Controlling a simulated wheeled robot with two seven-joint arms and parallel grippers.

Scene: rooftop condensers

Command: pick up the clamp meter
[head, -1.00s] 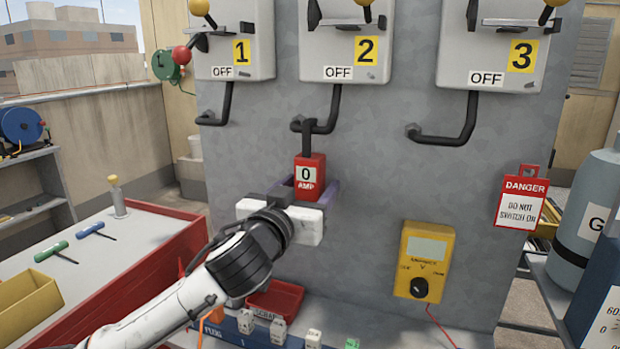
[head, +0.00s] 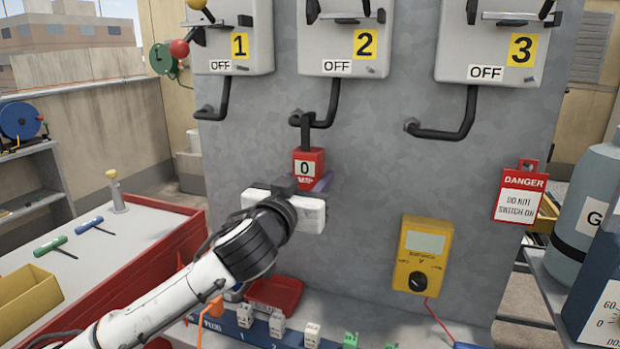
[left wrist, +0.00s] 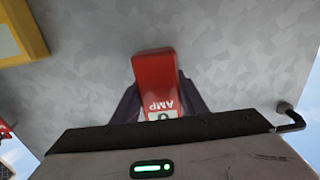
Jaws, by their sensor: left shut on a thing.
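The clamp meter is a red block with a white "0 AMP" face (head: 309,169). It hangs upright by its dark jaw on the bent black conduit below switch box 2. My left gripper (head: 313,187) is shut on its lower part, with purplish fingers at its sides and the white gripper body hiding its bottom end. In the left wrist view the red clamp meter (left wrist: 155,80) shows upside down between the fingers, in front of the grey panel. My right gripper is not in view.
The grey panel (head: 350,230) stands close behind. A yellow multimeter (head: 421,257) and a red danger tag (head: 521,195) are to the right. Below are a red scrap tray (head: 275,292) and a blue plug rack (head: 232,325). A red-edged bench (head: 185,245) stands at left.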

